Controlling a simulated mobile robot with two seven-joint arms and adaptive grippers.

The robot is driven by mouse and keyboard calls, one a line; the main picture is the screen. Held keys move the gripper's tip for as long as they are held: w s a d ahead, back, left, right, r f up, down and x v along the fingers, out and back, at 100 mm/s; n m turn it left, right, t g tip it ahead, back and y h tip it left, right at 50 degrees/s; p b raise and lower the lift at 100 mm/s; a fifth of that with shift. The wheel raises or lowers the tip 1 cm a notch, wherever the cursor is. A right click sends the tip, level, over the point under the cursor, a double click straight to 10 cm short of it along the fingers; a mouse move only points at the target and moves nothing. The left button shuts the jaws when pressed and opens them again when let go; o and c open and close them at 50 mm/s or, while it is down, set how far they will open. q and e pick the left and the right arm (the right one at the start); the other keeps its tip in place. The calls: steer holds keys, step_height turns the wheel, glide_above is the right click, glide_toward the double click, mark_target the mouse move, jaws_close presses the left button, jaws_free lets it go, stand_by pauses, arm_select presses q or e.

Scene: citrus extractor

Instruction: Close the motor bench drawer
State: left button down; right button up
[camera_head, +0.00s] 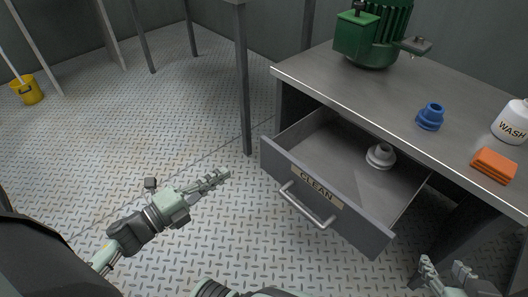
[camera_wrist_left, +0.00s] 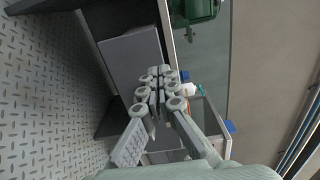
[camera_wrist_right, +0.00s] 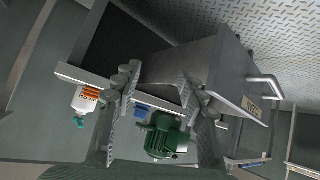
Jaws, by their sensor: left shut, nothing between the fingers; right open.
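The motor bench drawer (camera_head: 325,200) stands open, pulled out from under the bench top. Its grey front has a tan CLEAN label and a bar handle (camera_head: 307,205). A pale grey stepped fitting (camera_head: 380,156) sits inside it. My left gripper (camera_head: 222,176) is shut and empty, left of the drawer front and apart from it. My right gripper (camera_head: 448,272) is open and empty, at the bottom right, right of the drawer's front corner. In the right wrist view the drawer front (camera_wrist_right: 232,75) and its handle show beyond the open fingers (camera_wrist_right: 163,85).
The bench top (camera_head: 400,95) holds a green motor (camera_head: 372,35), a blue fitting (camera_head: 430,117), an orange cloth (camera_head: 493,165) and a white WASH bottle (camera_head: 511,122). A yellow bucket (camera_head: 27,90) stands far left. The metal floor left of the drawer is clear.

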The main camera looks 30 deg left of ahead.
arm_select(q)
glide_toward(285, 132)
steer(key=shift+s+d+r, duration=0.3)
steer(key=shift+s+r, duration=0.1)
steer(key=shift+r, duration=0.15)
steer(key=shift+s+d+r, duration=0.3)
steer(key=shift+s+r, duration=0.1)
steer(key=shift+r, duration=0.15)
arm_select(e)
steer(key=shift+s+d+f+g, duration=0.3)
steer(key=shift+s+d+f, duration=0.05)
steer(key=shift+s+f, duration=0.1)
arm_select(q)
steer(key=shift+w+d, duration=0.15)
steer(key=shift+w, duration=0.25)
steer(key=x, duration=0.8)
steer(key=shift+w, duration=0.2)
steer(key=b+x, duration=0.1)
steer(key=x, duration=0.9)
arm_select(e)
steer(key=w+a+r+t+y, duration=0.2)
steer(key=w+a+r+t, duration=0.2)
steer(key=a+r, duration=0.2)
steer(key=shift+w+r, duration=0.15)
steer(key=shift+r, duration=0.2)
arm_select(q)
steer(key=shift+s+f, duration=0.15)
arm_select(e)
steer(key=shift+d, duration=0.1)
